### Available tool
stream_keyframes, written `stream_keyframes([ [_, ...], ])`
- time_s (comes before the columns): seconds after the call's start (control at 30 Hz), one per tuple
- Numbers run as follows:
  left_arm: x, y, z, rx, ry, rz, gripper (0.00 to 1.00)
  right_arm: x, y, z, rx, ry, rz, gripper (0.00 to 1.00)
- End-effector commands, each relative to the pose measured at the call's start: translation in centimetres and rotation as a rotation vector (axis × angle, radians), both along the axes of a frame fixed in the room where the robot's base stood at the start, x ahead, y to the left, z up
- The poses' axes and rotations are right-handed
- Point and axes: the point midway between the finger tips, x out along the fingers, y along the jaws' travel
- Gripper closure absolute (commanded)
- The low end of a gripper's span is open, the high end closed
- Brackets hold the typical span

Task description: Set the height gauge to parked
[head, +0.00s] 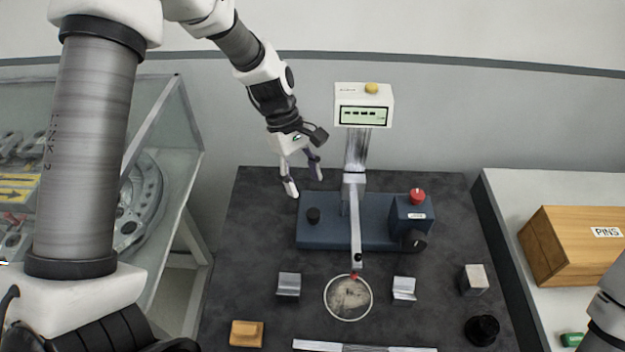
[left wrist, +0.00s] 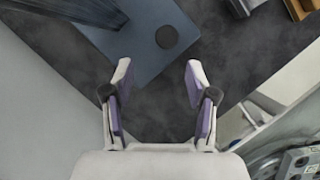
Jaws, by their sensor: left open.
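The height gauge stands on the dark bench top, with a blue base (head: 325,228), an upright metal column (head: 357,150) and a white display head (head: 364,104). Its green screen (head: 363,115) shows dashes, and a yellow button (head: 371,88) sits on top. A red knob (head: 417,195) tops the blue box on the base, with a black knob (head: 414,241) at its side. The measuring arm reaches forward to a red tip (head: 354,276) over the far rim of a round ring (head: 326,299). My left gripper (head: 304,184) is open and empty, left of the column. The wrist view shows its fingers (left wrist: 158,76) apart.
Two metal blocks (head: 289,284) (head: 404,288) flank the ring. A tan block (head: 247,334), a grey cube (head: 474,280), a black round piece (head: 482,330) and a metal bar (head: 365,348) lie around. A wooden PINS box (head: 570,243) is right; a glass case (head: 170,120) is left.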

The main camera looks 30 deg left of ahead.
Motion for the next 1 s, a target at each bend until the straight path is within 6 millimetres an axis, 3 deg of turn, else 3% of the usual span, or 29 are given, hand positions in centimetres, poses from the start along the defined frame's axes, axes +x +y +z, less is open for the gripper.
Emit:
stream_keyframes([
  [0.4, -1.0, -2.5, -6.2, 0.001, 0.004, -0.002, 0.43, -0.1, 0.0, 0.6, 0.000, 0.002, -0.001, 0.60],
  [0.73, -1.1, -2.8, -7.0, 0.000, 0.001, 0.000, 0.43, -0.1, 0.0, 0.6, 0.000, 0.001, -0.001, 0.60],
  [0.9, -1.1, -2.8, -7.0, 0.001, 0.002, -0.001, 1.00, -0.1, 0.0, 0.6, 0.000, 0.002, -0.001, 0.60],
  [1.0, -1.1, -2.8, -7.1, 0.001, 0.002, -0.001, 1.00, -0.1, 0.0, 0.5, 0.000, 0.002, -0.001, 0.60],
])
